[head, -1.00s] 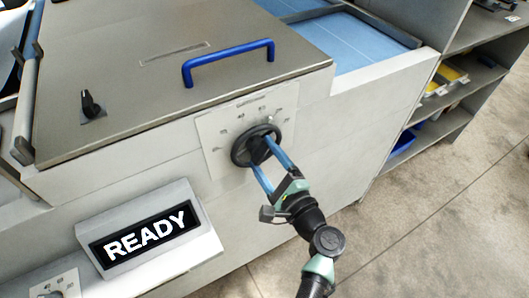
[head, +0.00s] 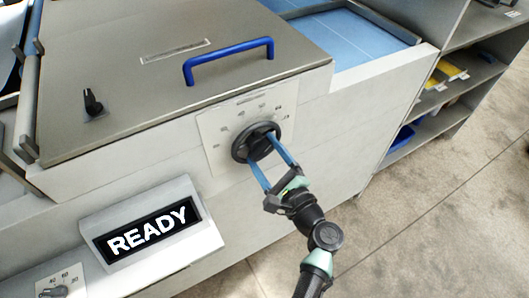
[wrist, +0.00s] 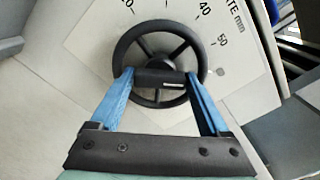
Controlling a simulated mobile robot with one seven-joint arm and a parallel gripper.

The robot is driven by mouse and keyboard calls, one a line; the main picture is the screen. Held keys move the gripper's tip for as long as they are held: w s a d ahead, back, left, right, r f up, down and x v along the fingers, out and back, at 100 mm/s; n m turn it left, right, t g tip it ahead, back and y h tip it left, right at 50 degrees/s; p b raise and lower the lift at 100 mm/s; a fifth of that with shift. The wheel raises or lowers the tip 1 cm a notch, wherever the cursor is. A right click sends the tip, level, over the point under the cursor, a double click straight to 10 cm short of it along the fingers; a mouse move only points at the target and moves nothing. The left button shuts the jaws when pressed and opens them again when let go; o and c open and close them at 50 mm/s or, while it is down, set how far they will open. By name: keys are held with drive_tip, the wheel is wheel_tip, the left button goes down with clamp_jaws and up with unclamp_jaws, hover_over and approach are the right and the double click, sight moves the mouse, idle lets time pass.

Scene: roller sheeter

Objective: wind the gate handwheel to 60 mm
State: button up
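The gate handwheel (wrist: 120,52) is a black spoked wheel with a central black bar bearing a white line. It sits on a pale scale plate (wrist: 88,35) on the machine's front; the head view shows the wheel (head: 240,150) too. In the wrist view the white line points right, below the 50 mark; I cannot read an exact value. My gripper (wrist: 160,77) has its two blue fingertips inside the rim, at both ends of the bar, seemingly closed on it. In the head view, my gripper (head: 262,148) reaches the wheel from the lower right.
A READY display (head: 150,232) stands below left, with a smaller dial (head: 55,290) at the bottom left. A lid with a blue handle (head: 228,60) and a black knob (head: 92,102) is above. Shelves (head: 450,95) stand right; the floor (head: 440,200) is clear.

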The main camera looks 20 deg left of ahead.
drive_tip(key=shift+o, duration=1.2)
drive_tip(key=b+v, duration=0.1)
drive_tip(key=v, duration=1.2)
drive_tip(key=shift+b, duration=0.4)
